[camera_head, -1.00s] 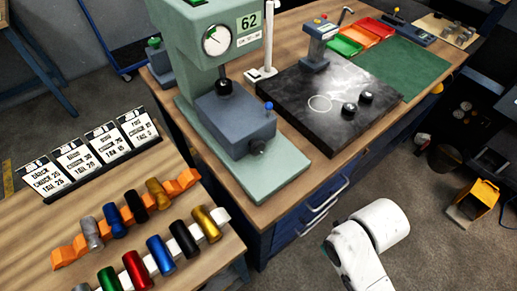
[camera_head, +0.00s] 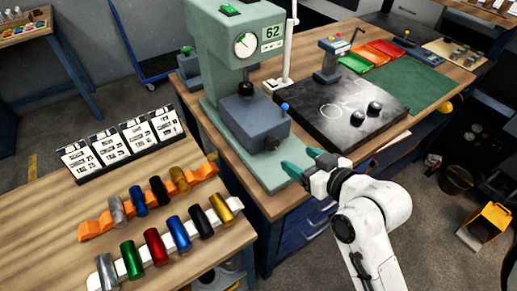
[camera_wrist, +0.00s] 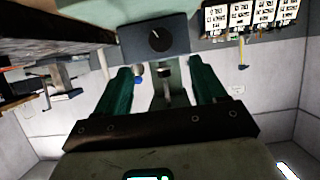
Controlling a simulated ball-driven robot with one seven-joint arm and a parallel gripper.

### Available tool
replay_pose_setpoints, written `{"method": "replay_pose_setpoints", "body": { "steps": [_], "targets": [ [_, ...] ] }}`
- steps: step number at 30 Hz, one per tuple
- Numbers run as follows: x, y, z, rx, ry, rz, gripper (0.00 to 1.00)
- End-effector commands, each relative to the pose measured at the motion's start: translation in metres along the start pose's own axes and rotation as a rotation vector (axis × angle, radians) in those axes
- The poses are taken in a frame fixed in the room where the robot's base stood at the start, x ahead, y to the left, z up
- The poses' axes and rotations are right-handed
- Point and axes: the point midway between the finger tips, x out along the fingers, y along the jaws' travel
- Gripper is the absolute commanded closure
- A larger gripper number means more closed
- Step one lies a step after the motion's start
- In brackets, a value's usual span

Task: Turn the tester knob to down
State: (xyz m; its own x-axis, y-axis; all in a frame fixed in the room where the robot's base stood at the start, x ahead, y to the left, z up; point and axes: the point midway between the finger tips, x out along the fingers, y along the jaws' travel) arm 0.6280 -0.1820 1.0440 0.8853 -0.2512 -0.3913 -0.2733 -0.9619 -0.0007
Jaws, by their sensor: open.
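The tester (camera_head: 215,60) is a pale green machine with a round dial and a "62" plate. A dark grey block (camera_head: 240,122) sits on its base. The round black tester knob (camera_head: 272,144) is on the block's front face and also shows in the wrist view (camera_wrist: 160,41), with a short pale mark pointing up and left in that picture. The knob shows between and beyond the fingers (camera_wrist: 160,66) in the wrist view.
A dark stone plate (camera_head: 325,105) with two black round pieces lies right of the tester. In front, a wooden table (camera_head: 60,210) carries racks of coloured cylinders and a row of cards (camera_head: 120,145). Blue drawers (camera_head: 300,235) are below the bench edge.

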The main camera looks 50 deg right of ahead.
Motion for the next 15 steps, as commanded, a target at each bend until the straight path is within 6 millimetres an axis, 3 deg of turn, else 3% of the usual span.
{"method": "replay_pose_setpoints", "body": {
  "steps": [8,15],
  "targets": [
    [0.024,0.002,0.001,0.002,0.016,0.004,0.3],
    [0.066,0.002,-0.004,0.002,0.01,0.004,0.3]
  ]
}}
